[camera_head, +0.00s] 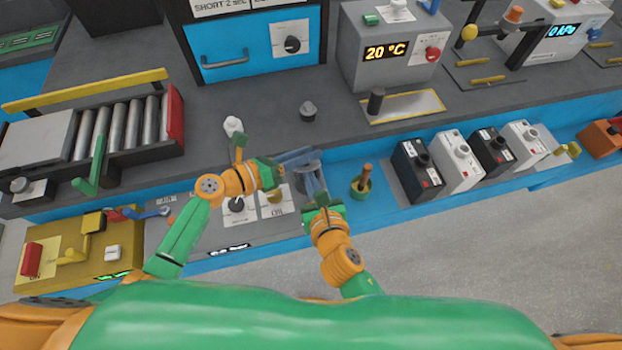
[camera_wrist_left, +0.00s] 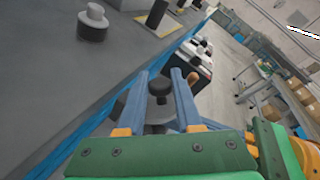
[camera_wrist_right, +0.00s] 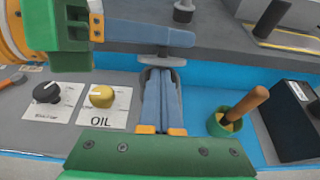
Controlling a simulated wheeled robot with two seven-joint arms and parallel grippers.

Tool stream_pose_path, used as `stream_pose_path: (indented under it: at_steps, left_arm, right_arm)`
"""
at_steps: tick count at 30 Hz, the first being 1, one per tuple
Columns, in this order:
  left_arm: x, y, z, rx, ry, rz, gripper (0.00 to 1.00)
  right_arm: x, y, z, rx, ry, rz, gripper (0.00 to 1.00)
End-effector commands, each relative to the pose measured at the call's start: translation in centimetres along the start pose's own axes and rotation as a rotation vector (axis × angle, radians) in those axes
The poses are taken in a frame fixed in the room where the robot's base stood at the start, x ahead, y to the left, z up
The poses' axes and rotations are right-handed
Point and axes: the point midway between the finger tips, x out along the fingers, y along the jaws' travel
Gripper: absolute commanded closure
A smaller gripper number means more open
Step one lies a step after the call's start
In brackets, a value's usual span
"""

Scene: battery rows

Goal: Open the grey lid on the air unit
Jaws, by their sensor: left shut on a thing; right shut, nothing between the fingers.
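In the right wrist view a grey disc, which looks like the lid (camera_wrist_right: 162,62), lies under the fingertips of my left gripper (camera_wrist_right: 190,38). My left gripper (camera_head: 310,155) reaches in from the left and is shut on the lid's dark knob (camera_wrist_left: 160,88). Below the lid is a grey round body (camera_head: 309,182), partly hidden by both grippers. Whether the lid is clear of it is hard to tell. My right gripper (camera_wrist_right: 160,85) is shut and empty, its fingers close in front of the body and just under the lid.
A green cup with a wooden handle (camera_head: 362,187) stands just right of the grippers. Black and white batteries (camera_head: 457,160) stand farther right. A black knob (camera_head: 236,204) and a yellow OIL knob (camera_wrist_right: 101,96) are at the left. A grey knob (camera_head: 308,111) stands behind.

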Motion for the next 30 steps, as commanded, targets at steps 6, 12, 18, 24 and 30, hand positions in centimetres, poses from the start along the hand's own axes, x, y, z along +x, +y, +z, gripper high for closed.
stream_pose_path:
  at_steps: [6,12,18,24,30]
  left_arm:
    - [0.0,0.0,0.0,0.000,0.000,-0.001,1.00]
    - [0.0,-0.1,-0.1,-0.001,0.003,-0.003,0.64]
    - [0.0,-0.1,-0.1,-0.001,0.002,-0.002,0.38]
    - [-0.1,0.0,-0.1,-0.001,0.001,-0.001,0.38]
    - [-4.2,0.1,-0.2,0.001,0.005,0.003,0.38]
  right_arm:
    - [0.2,0.0,1.4,-0.001,-0.004,0.000,1.00]
    - [0.2,-0.1,1.6,0.000,-0.008,-0.001,1.00]
    - [0.2,0.0,1.4,0.000,-0.005,-0.001,1.00]
    - [0.2,0.0,1.3,0.000,-0.002,0.000,1.00]
    - [0.2,0.0,1.3,0.000,-0.001,0.000,1.00]
